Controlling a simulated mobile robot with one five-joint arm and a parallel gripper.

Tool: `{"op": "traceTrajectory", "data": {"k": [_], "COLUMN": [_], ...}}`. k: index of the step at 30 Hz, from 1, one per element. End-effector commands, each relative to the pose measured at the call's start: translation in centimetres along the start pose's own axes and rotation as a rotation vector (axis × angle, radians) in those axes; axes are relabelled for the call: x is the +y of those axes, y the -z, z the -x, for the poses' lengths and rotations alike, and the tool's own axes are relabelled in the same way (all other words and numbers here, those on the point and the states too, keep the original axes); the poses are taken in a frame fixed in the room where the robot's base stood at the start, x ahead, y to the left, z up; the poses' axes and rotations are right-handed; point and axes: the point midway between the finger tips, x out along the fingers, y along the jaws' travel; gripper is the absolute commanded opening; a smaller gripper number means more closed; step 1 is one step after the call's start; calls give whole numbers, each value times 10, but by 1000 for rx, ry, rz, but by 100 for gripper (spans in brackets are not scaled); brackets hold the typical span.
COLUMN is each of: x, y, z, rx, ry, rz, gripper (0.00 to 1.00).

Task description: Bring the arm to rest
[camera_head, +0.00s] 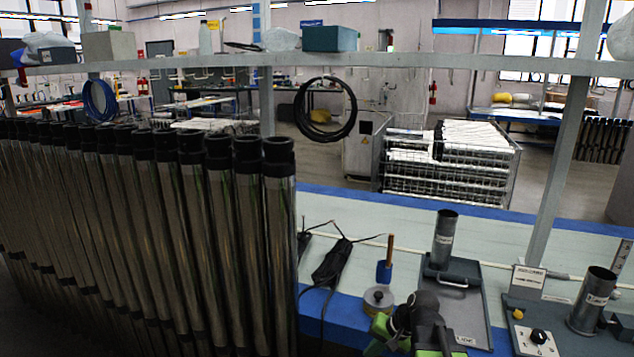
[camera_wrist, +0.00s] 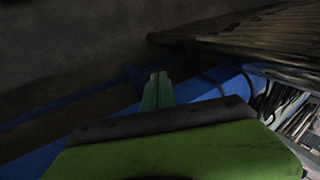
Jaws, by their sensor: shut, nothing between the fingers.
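My arm (camera_head: 420,322), black and green, shows at the bottom of the head view, over the front blue edge of the workbench (camera_head: 480,240). Its fingertips cannot be made out there. In the wrist view my gripper (camera_wrist: 157,82) has its green fingers together, empty. They point out over the dark floor, beside the blue bench edge (camera_wrist: 205,85). Nothing touches the fingertips.
A dense row of metal pump tubes with black tops (camera_head: 250,235) stands at the left. On the bench are a grey tray (camera_head: 470,310) with an upright cylinder (camera_head: 445,240), a tester box (camera_head: 537,338) with another cylinder (camera_head: 590,300), and a black cable device (camera_head: 332,262).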

Motion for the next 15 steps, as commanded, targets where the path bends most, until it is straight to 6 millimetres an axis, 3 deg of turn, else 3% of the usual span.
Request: {"op": "traceTrajectory", "data": {"k": [3, 5, 6, 9, 15], "x": [-17, -13, 1, 45, 15], "y": [-41, -60, -66, -72, -65], "z": [-20, -23, -19, 0, 59], "rx": [-66, -100, -116, -162, -175], "ry": [-126, -221, -291, -456, -453], "rz": [152, 235, 271, 332, 347], "gripper": [0, 0, 0, 0, 0]}}
